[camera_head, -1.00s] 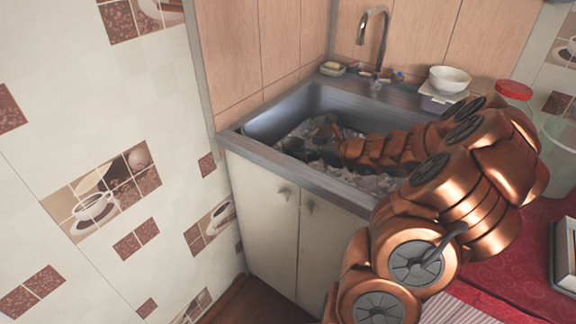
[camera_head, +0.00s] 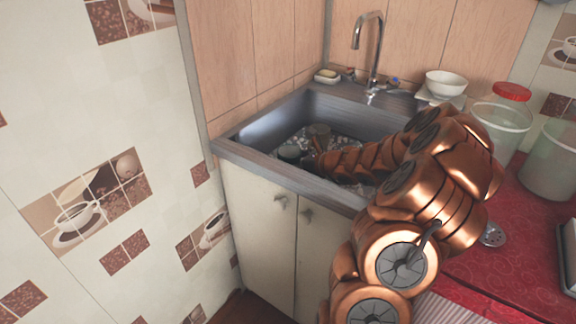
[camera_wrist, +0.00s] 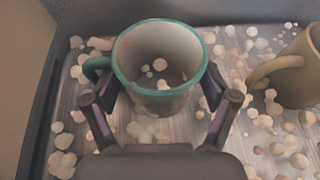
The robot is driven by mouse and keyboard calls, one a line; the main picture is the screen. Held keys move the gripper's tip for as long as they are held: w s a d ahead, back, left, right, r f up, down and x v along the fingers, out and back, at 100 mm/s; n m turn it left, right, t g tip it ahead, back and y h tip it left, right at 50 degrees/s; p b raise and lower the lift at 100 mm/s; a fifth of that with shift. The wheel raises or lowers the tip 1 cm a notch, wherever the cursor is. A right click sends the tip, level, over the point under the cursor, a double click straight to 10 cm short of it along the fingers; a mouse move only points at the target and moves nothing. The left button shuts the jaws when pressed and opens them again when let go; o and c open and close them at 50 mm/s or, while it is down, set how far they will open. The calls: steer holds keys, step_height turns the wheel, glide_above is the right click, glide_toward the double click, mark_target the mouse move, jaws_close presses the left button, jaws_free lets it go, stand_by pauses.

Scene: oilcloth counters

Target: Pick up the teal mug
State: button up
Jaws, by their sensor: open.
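The teal mug (camera_wrist: 160,101) has a teal rim and handle and a pale inside. It stands upright in the sink, its handle to the left in the wrist view. My gripper (camera_wrist: 160,86) is open, with one finger on each side of the mug. I cannot tell whether either finger touches it. In the head view the mug (camera_head: 290,152) shows small and dark green, just left of my gripper (camera_head: 312,160), whose fingers are hard to make out there.
A tan mug (camera_wrist: 293,77) stands to the right in the sink, close to the right finger. Pale pebble-like bits cover the sink floor. The sink's walls (camera_head: 262,128) enclose the space. A faucet (camera_head: 374,45), a white bowl (camera_head: 446,84) and a red-lidded jar (camera_head: 500,122) stand behind and right.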

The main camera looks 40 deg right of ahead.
steer(key=shift+x, duration=1.1)
steer(key=shift+d, duration=0.1)
steer(key=shift+c, duration=0.2)
steer(key=c, duration=1.2)
steer(key=shift+r, duration=0.1)
